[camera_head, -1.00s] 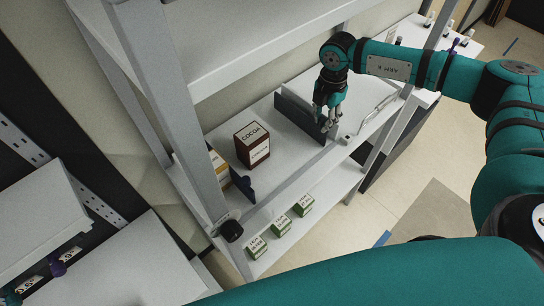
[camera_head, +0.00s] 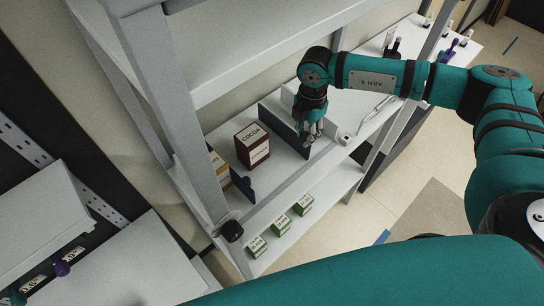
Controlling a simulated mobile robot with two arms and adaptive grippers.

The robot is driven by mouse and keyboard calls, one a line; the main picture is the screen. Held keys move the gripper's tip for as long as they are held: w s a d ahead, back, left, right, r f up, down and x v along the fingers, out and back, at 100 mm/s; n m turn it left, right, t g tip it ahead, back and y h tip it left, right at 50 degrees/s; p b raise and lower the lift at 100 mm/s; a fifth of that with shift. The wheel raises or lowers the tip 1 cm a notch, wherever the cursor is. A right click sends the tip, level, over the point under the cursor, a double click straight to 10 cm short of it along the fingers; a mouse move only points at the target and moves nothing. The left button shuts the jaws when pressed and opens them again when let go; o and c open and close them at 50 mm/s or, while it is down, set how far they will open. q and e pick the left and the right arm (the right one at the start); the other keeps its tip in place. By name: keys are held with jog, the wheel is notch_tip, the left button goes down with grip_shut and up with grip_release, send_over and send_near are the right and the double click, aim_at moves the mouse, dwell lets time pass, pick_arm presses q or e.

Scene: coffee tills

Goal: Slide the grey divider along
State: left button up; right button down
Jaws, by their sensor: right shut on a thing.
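The grey divider (camera_head: 279,127) stands upright across the white shelf, just right of the brown COCOA box (camera_head: 252,146), with a gap between them. My right gripper (camera_head: 309,140) is shut on the divider near its front end. The fingers partly hide that end. My left gripper is not in view.
A yellowish box (camera_head: 219,168) and a second dark divider (camera_head: 243,184) are left of the cocoa box. Small green-and-white boxes (camera_head: 280,224) stand on the shelf below. A shelf post (camera_head: 185,120) and an upper shelf (camera_head: 270,65) frame the space.

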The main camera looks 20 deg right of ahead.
jog(key=s+a, duration=0.4)
jog(key=a, duration=0.7)
jog(key=shift+s+a, duration=0.15)
jog(key=shift+s, duration=0.15)
jog(key=c, duration=1.1)
grip_release()
jog(key=shift+r, duration=0.1)
notch_tip(320, 180, up, 8)
jog(key=shift+f, duration=0.25)
